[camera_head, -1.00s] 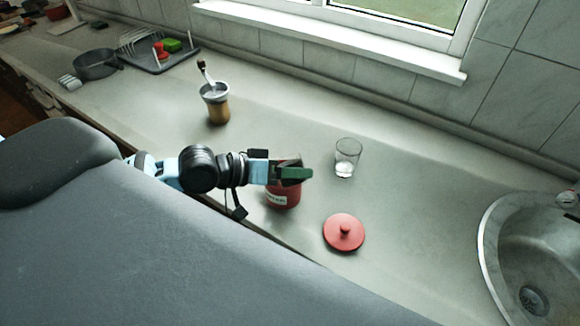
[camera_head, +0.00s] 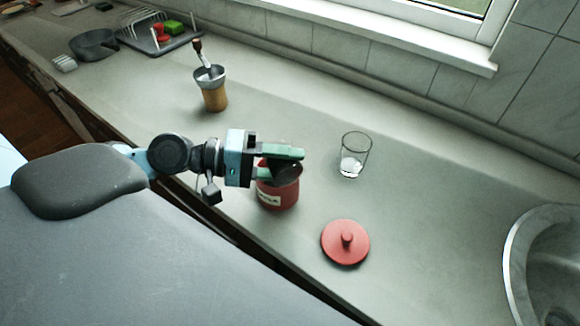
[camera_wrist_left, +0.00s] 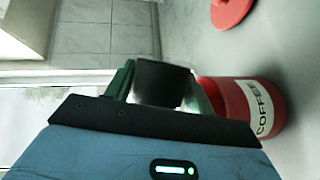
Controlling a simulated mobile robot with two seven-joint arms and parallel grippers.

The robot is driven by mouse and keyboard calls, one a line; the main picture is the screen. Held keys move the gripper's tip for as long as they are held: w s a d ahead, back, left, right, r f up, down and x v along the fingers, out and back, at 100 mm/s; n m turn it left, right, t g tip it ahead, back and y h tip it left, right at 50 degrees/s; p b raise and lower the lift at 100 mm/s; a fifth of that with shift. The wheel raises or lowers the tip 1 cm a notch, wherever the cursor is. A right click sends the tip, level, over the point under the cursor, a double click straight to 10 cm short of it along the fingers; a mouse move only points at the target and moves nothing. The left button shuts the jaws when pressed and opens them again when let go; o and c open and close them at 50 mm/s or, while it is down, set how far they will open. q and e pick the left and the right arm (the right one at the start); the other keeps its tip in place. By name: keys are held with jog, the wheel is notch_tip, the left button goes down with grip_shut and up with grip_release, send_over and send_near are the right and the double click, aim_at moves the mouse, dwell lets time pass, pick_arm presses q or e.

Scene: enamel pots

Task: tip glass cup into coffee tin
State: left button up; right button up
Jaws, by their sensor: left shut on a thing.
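The red coffee tin (camera_head: 282,193) stands open on the counter; the wrist view shows its COFFEE label (camera_wrist_left: 263,108). My left gripper (camera_head: 284,163) is just above the tin's mouth. It is shut on a dark, cup-like thing (camera_wrist_left: 162,82), seen between the green fingers in the wrist view. The fingers hide much of it, and I cannot tell its material or contents. A clear glass cup (camera_head: 354,156) stands upright on the counter, right of the tin, with something pale in its bottom. My right gripper is not in view.
A red lid (camera_head: 345,243) with a knob lies in front, right of the tin. A wooden grinder (camera_head: 213,92) stands behind left. A dark pan (camera_head: 94,44) and a dish rack (camera_head: 160,38) are at far left, a steel sink (camera_head: 540,255) at right.

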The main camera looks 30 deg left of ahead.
pick_arm(q)
jog(key=shift+w+a+n+h, duration=0.1)
jog(key=shift+n+h, duration=0.3)
jog(key=shift+n, duration=0.1)
jog(key=shift+w+a+r+n+h, duration=0.15)
jog(key=shift+r+n+h, duration=0.15)
jog(key=shift+n, duration=0.25)
jog(key=shift+w+a+r+n+h, duration=0.1)
jog(key=shift+a+r+n+h, duration=0.15)
jog(key=shift+n, duration=0.3)
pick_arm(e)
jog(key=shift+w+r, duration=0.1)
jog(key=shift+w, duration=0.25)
pick_arm(q)
jog(key=shift+d, duration=0.1)
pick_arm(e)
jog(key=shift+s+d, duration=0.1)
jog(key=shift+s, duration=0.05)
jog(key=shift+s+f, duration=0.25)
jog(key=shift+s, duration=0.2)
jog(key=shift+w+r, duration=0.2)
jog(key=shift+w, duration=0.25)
